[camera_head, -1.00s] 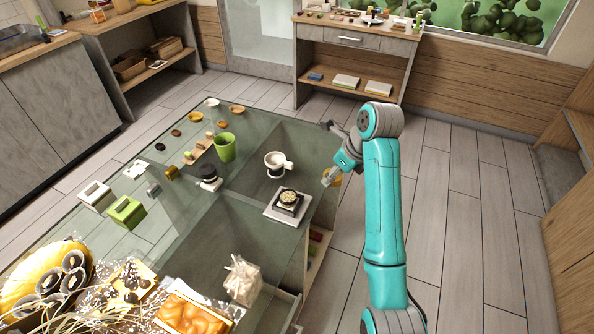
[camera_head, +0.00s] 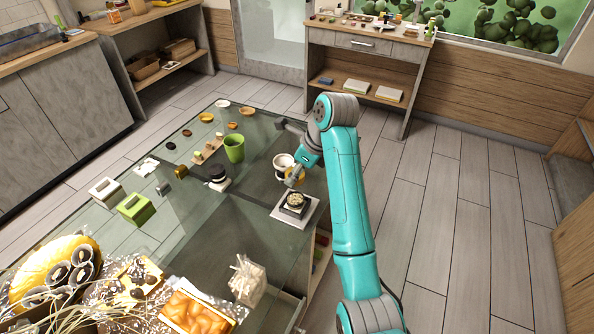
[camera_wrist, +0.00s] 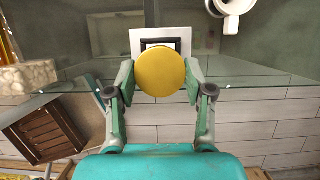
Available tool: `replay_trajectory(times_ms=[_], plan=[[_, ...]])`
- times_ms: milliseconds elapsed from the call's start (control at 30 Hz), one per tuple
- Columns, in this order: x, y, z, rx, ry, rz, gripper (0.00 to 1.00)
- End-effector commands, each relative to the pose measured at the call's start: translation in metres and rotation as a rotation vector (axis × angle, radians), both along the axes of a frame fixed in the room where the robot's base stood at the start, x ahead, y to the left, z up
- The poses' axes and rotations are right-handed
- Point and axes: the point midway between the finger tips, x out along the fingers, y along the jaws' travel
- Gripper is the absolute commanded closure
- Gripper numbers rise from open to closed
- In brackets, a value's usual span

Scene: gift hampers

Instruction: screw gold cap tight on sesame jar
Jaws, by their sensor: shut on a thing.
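My gripper (camera_head: 298,174) is shut on the gold cap (camera_wrist: 160,72), with one finger on each side of its rim in the wrist view. In the head view the gold cap (camera_head: 291,180) shows beside the fingers, just above and behind the sesame jar. The open sesame jar (camera_head: 295,200), with pale seeds at its top, sits in a black holder on a white square plate (camera_head: 279,212). The cap looks apart from the jar. In the wrist view the cap hides the jar, and the dark holder (camera_wrist: 147,43) shows past its edge.
A white mug (camera_head: 281,162) stands close behind the jar, near my gripper. A green cup (camera_head: 234,148) and a black-topped item (camera_head: 217,178) stand further left on the glass table (camera_head: 190,235). A cream bundle (camera_head: 247,280) is at the front. The table's right edge is near the jar.

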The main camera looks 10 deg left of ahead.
Motion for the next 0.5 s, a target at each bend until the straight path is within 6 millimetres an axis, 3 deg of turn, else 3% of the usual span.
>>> replay_trajectory(times_ms=[500], plan=[[0.0, 0.0, -0.036, 0.0, 0.002, -0.001, 0.66]])
